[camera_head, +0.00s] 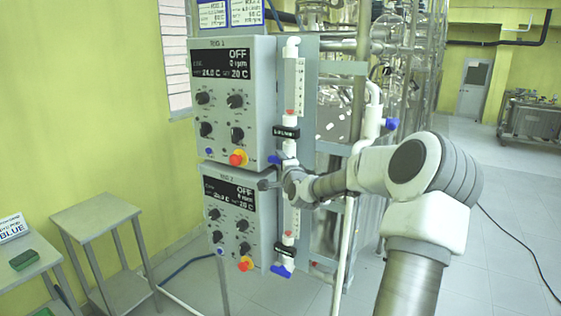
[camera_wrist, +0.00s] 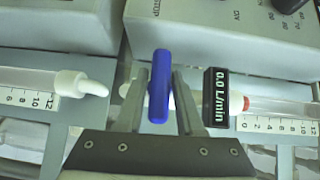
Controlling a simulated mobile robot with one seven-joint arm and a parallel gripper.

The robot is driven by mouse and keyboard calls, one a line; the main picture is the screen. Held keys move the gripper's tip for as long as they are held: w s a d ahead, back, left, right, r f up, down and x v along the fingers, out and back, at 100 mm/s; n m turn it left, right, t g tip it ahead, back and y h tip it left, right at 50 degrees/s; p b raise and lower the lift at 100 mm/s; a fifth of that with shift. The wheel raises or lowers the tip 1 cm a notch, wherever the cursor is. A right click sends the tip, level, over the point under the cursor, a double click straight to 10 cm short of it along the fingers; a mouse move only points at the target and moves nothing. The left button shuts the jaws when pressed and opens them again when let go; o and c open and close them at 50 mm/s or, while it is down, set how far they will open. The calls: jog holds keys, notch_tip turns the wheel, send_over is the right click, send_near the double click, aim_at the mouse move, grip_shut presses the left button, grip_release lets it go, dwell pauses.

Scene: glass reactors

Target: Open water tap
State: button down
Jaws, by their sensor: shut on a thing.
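The blue tap handle (camera_wrist: 158,92) stands between the two fingers of my gripper (camera_wrist: 159,78) in the wrist view, and the fingers are shut on it. The handle lies crosswise to the line of the white tube. In the head view this appears to be the upper blue tap (camera_head: 275,159), below the upper black flow display; my gripper (camera_head: 280,181) is at that height, and its fingers are too small to make out there. The flow display (camera_wrist: 216,97) beside the handle reads 0.0 L/min.
Two grey control boxes, upper (camera_head: 235,100) and lower (camera_head: 231,215), stand left of the tubes, both showing OFF. Another blue tap (camera_head: 282,271) sits at the lower tube's bottom. A blue valve (camera_head: 391,124) is at right. A small table (camera_head: 95,215) stands at left.

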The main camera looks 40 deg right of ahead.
jog(key=n+g+p, duration=0.2)
jog(key=n+g, duration=0.1)
jog(key=shift+a+r+y, duration=0.15)
jog(key=shift+r+y, duration=0.05)
jog(key=shift+y, duration=0.2)
jog(key=n+g+p, duration=0.2)
jog(key=g+p, duration=0.1)
jog(key=p, duration=0.2)
jog(key=shift+w+g, duration=0.1)
jog(key=shift+g, duration=0.2)
jog(key=shift+f+n+g+h+p, duration=0.1)
jog(key=shift+n+g+h+p, duration=0.4)
jog(key=shift+n+g+p, duration=0.6)
jog(key=shift+n+g+h, duration=0.5)
jog(key=shift+g, duration=1.1)
jog(key=shift+f, duration=0.1)
jog(key=c, duration=0.7)
grip_release()
